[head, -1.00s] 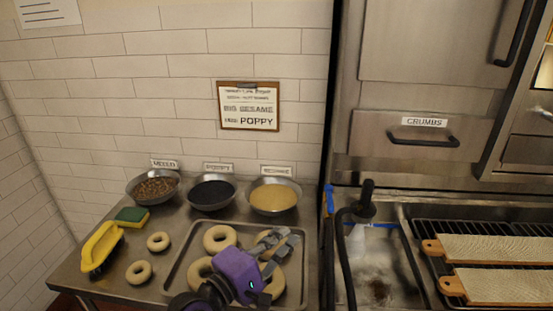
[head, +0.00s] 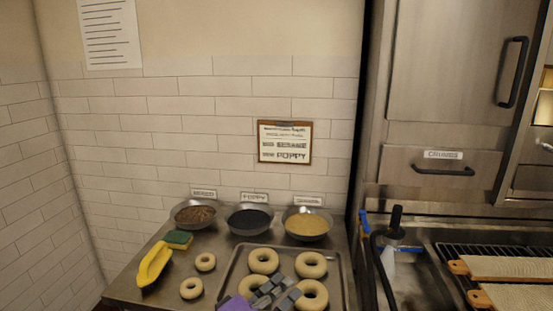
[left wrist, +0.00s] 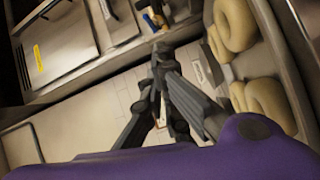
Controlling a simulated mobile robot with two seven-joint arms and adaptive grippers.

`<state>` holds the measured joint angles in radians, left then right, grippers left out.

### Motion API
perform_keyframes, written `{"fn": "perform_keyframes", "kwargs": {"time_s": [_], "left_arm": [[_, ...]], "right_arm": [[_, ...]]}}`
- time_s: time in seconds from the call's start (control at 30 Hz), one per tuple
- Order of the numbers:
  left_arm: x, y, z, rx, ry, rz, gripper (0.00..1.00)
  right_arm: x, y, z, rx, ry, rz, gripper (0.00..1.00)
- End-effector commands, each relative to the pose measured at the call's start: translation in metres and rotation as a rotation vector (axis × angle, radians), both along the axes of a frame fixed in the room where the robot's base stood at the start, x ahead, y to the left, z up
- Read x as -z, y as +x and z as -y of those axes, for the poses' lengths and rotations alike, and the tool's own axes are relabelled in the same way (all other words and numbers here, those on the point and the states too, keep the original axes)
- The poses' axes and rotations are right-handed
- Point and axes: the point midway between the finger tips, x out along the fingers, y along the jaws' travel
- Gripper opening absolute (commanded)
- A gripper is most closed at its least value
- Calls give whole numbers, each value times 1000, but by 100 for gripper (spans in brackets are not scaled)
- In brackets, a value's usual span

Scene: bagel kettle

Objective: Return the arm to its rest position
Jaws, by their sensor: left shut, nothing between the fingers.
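My left gripper (head: 278,291) is purple with grey fingers and shows at the bottom of the head view. It is shut and empty, in front of part of the metal tray (head: 231,269). In the left wrist view its dark fingers (left wrist: 162,62) show in the middle, with nothing between them. Several large bagels, such as one at the back left (head: 263,261), lie on the tray around the gripper in the picture. Most of the left arm is below the head view's edge. My right gripper is not in view.
Bowls of mixed topping (head: 195,214), poppy (head: 250,220) and sesame (head: 307,224) stand behind the tray. A sink with a black hose (head: 378,265) and boards (head: 505,268) are right.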

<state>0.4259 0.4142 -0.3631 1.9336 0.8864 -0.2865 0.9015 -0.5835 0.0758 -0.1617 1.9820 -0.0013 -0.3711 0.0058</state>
Motion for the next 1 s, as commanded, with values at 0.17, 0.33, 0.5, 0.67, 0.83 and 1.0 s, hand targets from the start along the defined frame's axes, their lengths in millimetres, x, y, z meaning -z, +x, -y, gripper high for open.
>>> {"fn": "perform_keyframes", "kwargs": {"time_s": [0.17, 0.33, 0.5, 0.67, 0.83, 1.0], "left_arm": [[39, -10, -25, -84, 354, 181, 0], [103, -44, -66, -146, 716, 255, 0], [178, -108, -117, -149, 1075, 233, 0], [242, -199, -167, -97, 1341, 121, 0], [284, -291, -199, -57, 1431, -49, 0], [301, -345, -208, -39, 1425, -154, 0]], "right_arm": [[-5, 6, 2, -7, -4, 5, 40], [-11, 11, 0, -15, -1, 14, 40], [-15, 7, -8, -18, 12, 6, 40], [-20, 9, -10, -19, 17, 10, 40], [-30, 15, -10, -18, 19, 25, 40], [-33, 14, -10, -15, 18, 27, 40]]}}
